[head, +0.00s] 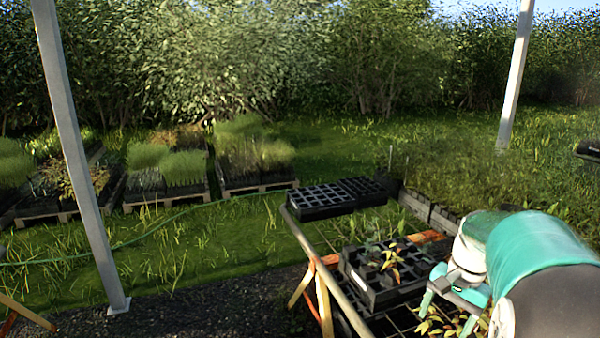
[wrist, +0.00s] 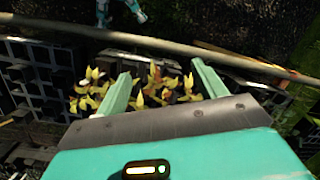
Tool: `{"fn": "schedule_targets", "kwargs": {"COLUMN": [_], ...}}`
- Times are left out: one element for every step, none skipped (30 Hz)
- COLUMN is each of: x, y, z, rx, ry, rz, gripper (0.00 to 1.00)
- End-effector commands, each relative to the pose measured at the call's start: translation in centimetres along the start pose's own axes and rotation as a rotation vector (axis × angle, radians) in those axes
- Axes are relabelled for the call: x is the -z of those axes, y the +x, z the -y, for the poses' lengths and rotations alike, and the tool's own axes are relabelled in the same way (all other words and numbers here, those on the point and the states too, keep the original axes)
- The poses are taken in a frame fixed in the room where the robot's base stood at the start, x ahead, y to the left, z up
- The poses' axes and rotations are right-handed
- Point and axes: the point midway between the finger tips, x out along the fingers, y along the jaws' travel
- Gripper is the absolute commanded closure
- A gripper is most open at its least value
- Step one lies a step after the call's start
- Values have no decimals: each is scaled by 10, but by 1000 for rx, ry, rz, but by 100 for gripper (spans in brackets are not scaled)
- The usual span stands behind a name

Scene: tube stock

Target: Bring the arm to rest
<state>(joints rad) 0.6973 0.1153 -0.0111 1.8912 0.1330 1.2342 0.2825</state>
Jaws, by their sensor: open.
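My gripper (wrist: 165,88) shows in the wrist view with its two teal fingers spread wide apart. Nothing is held between them. Beyond and below the fingertips are several small plants (wrist: 150,90) with yellow-green and reddish leaves; I cannot tell whether the fingers touch any leaf. In the head view my gripper (head: 448,302) is at the lower right, pointing down over the bench beside the black tray. My teal and grey arm reaches in from the right edge and hides part of the bench.
A black cell tray (head: 335,198) sits at the bench's far end. Another black tray (head: 385,290) holds small plants. A wooden rail (head: 325,275) edges the bench on its left. White posts (head: 75,150) and (head: 515,75) stand on either side. Gravel and grass lie open at left.

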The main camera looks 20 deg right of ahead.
Motion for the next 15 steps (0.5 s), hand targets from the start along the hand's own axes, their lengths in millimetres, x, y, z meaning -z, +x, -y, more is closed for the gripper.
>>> {"fn": "schedule_targets", "kwargs": {"x": [-22, -33, -48, -59, -70, -86, -97, -108, -123, -134, -146, -160, -171, -181, -195], "y": [-8, -11, -14, -17, -19, -22, -23, -24, -26, -27, -27, -28, -28, -28, -27], "z": [15, 22, 31, 37, 42, 48, 52, 56, 61, 64, 66, 69, 70, 71, 72], "rx": [-1, -1, 0, 1, 2, 4, 5, 8, 12, 16, 19, 24, 29, 34, 42], "ry": [-74, -113, -166, -206, -244, -299, -338, -377, -430, -469, -509, -562, -601, -641, -693], "rz": [-38, -56, -83, -102, -121, -147, -166, -186, -211, -231, -250, -275, -294, -313, -339], "gripper": [30, 30, 30, 30, 30, 30, 30, 30, 30, 30, 30, 30, 30, 30, 30]}}
